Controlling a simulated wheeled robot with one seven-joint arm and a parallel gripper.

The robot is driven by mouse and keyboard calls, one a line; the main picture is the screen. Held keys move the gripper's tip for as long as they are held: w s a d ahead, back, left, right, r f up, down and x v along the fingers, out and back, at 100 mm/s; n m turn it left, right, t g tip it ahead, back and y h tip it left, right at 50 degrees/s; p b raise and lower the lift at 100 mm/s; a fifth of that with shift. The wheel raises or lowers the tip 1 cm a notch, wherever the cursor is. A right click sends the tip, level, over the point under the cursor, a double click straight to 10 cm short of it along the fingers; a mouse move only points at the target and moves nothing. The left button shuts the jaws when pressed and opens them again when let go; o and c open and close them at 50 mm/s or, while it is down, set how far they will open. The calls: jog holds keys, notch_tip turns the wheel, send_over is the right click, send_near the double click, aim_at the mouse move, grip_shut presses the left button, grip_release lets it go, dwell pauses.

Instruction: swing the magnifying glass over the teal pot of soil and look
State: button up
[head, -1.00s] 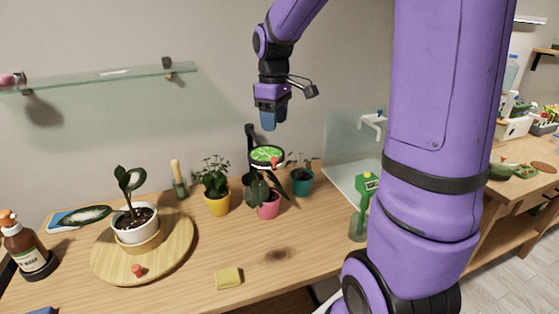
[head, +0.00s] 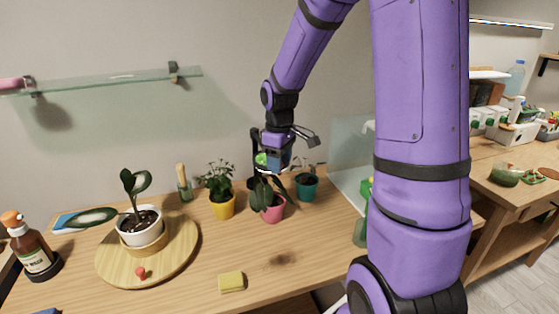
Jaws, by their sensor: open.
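The magnifying glass (head: 261,159) stands at the back of the bench on a dark arm. Its round lens, green through the glass, is mostly hidden behind my gripper. The teal pot (head: 306,188) stands on the bench just right of the lens, with a small plant in it; its soil is hard to see from here. My gripper (head: 275,168) is open and lowered at the magnifier's lens, above the pink pot (head: 272,211). I cannot tell whether the fingers touch the lens or its handle.
A yellow pot (head: 222,206) with a leafy plant stands left of the pink one. A white pot (head: 140,228) sits on a round wooden turntable (head: 175,262) with a red knob. A sponge (head: 231,282), brown bottle (head: 32,250) and green spray bottle (head: 361,230) stand around.

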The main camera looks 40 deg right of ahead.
grip_shut()
jog(key=shift+d, duration=0.15)
jog(key=w+d+n, duration=0.2)
jog(key=d+n, duration=0.7)
jog(key=d, duration=1.4)
jog(key=shift+w+n, duration=0.25)
jog(key=shift+n, duration=0.05)
grip_release()
